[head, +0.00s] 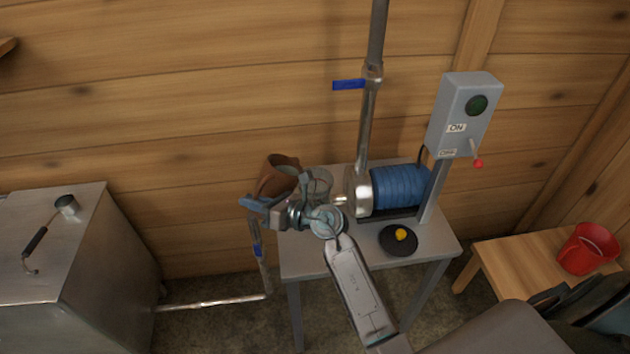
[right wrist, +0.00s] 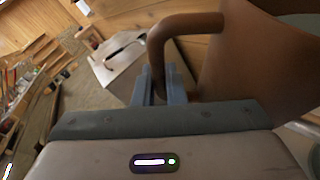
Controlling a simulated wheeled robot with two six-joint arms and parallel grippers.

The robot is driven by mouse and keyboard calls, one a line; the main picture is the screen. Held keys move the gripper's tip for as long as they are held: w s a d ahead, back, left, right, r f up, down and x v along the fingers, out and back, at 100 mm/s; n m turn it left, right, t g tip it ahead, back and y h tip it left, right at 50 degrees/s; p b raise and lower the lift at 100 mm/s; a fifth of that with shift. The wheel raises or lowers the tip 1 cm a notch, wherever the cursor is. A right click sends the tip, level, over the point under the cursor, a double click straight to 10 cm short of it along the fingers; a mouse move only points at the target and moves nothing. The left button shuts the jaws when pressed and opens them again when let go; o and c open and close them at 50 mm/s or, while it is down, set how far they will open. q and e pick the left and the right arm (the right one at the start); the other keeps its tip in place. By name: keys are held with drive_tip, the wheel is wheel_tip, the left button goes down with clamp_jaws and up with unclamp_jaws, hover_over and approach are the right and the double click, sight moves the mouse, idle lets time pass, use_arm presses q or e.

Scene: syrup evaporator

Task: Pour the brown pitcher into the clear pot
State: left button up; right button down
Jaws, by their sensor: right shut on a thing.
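The brown pitcher (head: 277,176) is held above the left back part of the small grey table. It looks tilted, with its mouth toward the clear pot. My right gripper (head: 252,204) is shut on the pitcher's handle; the right wrist view shows the fingers (right wrist: 166,86) on the handle (right wrist: 182,28), with the pitcher body (right wrist: 255,60) to the right. The clear pot (head: 320,182) stands on the table just right of the pitcher, its lower part hidden by my wrist. I cannot see any liquid stream. My left gripper is out of view.
The grey table (head: 300,262) also carries a blue motor pump (head: 398,188), a black disc with a yellow knob (head: 398,241) and a switch box (head: 464,115) on a post. A metal pipe rises behind. A metal cabinet (head: 50,240) stands left, a red bucket (head: 588,250) right.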

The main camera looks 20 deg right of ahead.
sight(266, 180)
use_arm(q)
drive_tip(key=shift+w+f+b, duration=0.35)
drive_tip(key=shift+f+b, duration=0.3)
drive_tip(key=shift+b, duration=0.05)
use_arm(e)
drive_tip(key=shift+w+d+r+y, duration=0.1)
drive_tip(key=shift+d+r+y, duration=0.15)
drive_tip(key=shift+d+y, duration=0.15)
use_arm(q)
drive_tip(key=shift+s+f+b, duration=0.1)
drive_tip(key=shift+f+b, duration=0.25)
use_arm(e)
drive_tip(key=shift+d+r+m+t, duration=0.2)
drive_tip(key=shift+m+t, duration=0.1)
drive_tip(key=shift+m, duration=0.1)
use_arm(q)
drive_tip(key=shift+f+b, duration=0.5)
drive_tip(key=shift+b, duration=0.1)
use_arm(e)
drive_tip(key=shift+d+r+m+t+y, duration=0.25)
drive_tip(key=shift+r+m+y, duration=0.1)
drive_tip(key=shift+r, duration=0.2)
drive_tip(key=shift+d+r+m+t+y, duration=0.15)
drive_tip(key=shift+d+r+m+y, duration=0.15)
drive_tip(key=shift+r, duration=0.25)
